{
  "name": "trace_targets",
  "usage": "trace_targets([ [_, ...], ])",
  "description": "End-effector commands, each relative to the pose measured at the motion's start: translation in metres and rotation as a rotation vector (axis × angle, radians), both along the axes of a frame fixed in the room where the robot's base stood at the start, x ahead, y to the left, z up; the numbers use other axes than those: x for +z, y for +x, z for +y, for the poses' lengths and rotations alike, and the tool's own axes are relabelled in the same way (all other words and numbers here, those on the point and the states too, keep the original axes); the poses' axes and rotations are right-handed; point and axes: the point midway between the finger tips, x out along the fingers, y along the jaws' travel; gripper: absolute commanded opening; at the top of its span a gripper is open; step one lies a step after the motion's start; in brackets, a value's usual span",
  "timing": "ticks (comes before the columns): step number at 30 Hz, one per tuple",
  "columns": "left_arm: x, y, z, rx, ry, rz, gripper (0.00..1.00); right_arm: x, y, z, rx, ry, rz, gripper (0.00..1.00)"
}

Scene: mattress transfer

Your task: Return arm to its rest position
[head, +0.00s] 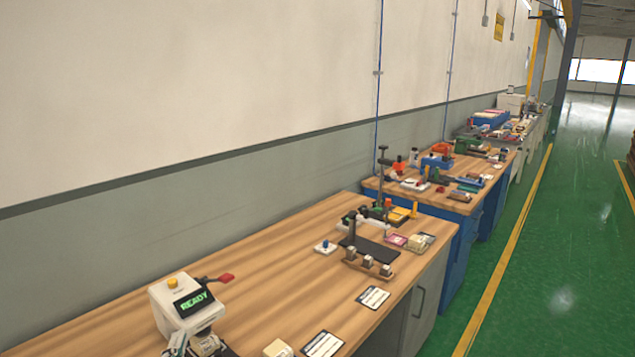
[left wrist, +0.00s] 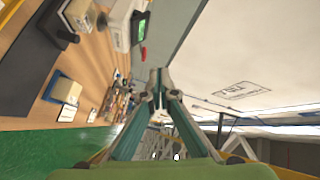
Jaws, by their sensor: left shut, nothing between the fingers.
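The white box also shows beyond the fingertips at the top of that view (left wrist: 120,22). Most of my left arm is hidden below the head view's frame. My right gripper is in neither view.
The wooden workbench (head: 255,262) holds a small cream block (head: 278,348), cards (head: 373,298) and a rack with several pegs (head: 368,263). More cluttered benches follow along the wall. The green floor (head: 560,250) to the right is clear.

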Motion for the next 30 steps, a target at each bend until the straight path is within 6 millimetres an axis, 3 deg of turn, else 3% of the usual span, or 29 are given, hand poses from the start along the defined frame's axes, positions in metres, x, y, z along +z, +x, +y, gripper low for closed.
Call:
trace_targets([
  [1, -0.032, -0.023, 0.005, 0.061, -0.135, 0.099, 0.00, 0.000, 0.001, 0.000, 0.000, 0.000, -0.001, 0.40],
  [3, -0.074, -0.056, 0.009, 0.147, -0.306, 0.240, 0.00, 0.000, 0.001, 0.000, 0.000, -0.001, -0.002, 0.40],
  [6, -0.123, -0.106, 0.003, 0.250, -0.501, 0.426, 0.00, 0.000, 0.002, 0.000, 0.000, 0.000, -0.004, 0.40],
  [9, -0.155, -0.151, -0.009, 0.325, -0.640, 0.577, 0.00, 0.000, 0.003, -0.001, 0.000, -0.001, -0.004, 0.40],
  [15, -0.190, -0.223, -0.036, 0.428, -0.817, 0.809, 0.00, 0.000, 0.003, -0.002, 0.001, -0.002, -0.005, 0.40],
  [21, -0.203, -0.285, -0.063, 0.502, -0.939, 1.000, 0.00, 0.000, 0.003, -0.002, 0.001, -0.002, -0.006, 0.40],
  [22, -0.204, -0.294, -0.067, 0.513, -0.955, 1.028, 0.00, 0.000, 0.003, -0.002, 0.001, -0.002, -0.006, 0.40],
  [30, -0.278, -0.276, -0.067, 0.522, -0.934, 1.044, 0.00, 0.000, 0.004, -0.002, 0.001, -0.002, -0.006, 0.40],
])
